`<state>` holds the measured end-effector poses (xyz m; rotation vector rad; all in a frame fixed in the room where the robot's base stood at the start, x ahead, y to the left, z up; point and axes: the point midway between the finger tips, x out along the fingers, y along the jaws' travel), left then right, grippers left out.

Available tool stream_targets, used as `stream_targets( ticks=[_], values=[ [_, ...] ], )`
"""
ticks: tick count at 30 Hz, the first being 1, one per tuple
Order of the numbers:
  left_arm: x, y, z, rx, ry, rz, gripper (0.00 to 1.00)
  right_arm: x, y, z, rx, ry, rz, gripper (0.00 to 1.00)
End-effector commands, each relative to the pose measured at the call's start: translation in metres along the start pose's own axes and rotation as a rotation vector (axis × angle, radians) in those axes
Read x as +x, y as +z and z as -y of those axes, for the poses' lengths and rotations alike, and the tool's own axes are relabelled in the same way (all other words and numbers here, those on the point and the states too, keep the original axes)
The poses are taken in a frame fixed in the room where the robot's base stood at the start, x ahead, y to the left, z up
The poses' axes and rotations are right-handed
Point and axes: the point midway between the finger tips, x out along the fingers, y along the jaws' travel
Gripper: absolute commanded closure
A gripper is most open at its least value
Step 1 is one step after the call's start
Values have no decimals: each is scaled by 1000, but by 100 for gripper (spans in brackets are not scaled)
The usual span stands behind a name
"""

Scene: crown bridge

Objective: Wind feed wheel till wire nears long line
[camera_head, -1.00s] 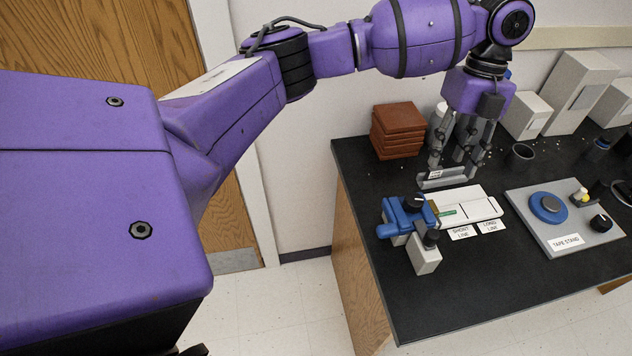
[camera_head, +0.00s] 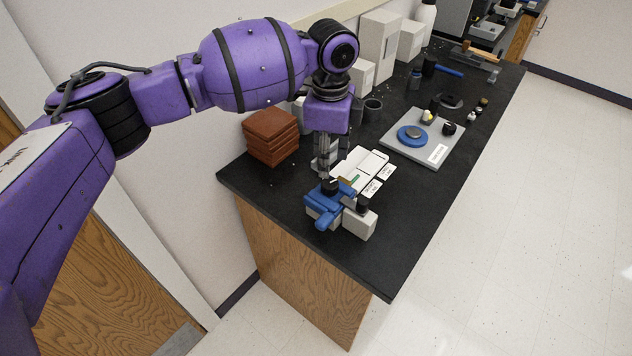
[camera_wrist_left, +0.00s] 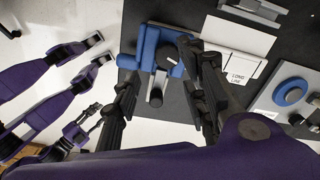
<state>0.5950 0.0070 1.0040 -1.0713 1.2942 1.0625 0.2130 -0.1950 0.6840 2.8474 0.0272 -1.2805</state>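The wire feeder is a blue and grey block (camera_head: 322,207) at the bench's near left corner. It bears a black knob (camera_head: 330,186) on its blue part and another dark knob (camera_head: 362,203) on its grey part. I cannot tell which knob is the feed wheel. A white board (camera_head: 362,166) with two label cards (camera_head: 378,181) adjoins it; a green strip shows there, but I cannot make out the wire. My left gripper (camera_head: 324,165) points down by the feeder. In the left wrist view its fingers (camera_wrist_left: 163,65) are apart, with the blue block (camera_wrist_left: 151,48) between them in view.
A stack of brown blocks (camera_head: 270,137) stands left of the gripper. The tape stand (camera_head: 424,136), with a blue disc, lies to the right. Pale boxes (camera_head: 380,48) line the wall. The black bench top (camera_head: 400,215) is bare at the front right.

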Motion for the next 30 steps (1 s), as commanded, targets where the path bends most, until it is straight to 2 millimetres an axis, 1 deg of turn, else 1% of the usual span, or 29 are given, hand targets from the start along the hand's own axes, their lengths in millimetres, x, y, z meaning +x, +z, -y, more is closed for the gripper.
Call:
stream_targets(
  ticks=[2, 5, 10, 12, 16, 21, 28, 30],
  values=[
    [3, -1, 0, -23, 0, -1, 60, 0, 0, 0, 2, 1, -1, 60],
    [14, -1, 0, -28, 1, -1, 60, 0, -1, -4, -1, 5, -2, 60],
    [42, 0, -1, -27, 3, -1, 60, 0, -1, -13, -15, 15, -2, 60],
    [53, 0, -1, -25, 2, -1, 60, 0, -1, -13, -17, 15, -2, 60],
    [69, 0, 0, -25, 2, 0, 60, 0, -1, -10, -16, 9, -2, 60],
    [77, 0, 0, -24, -1, -2, 60, 1, -1, -6, -11, 6, -4, 60],
    [77, 0, 0, -24, -1, -2, 60, 1, -3, -3, 1, 6, -6, 60],
    [77, 0, 0, -24, 0, -1, 69, 1, -3, -2, 3, 5, -7, 60]
  ],
)
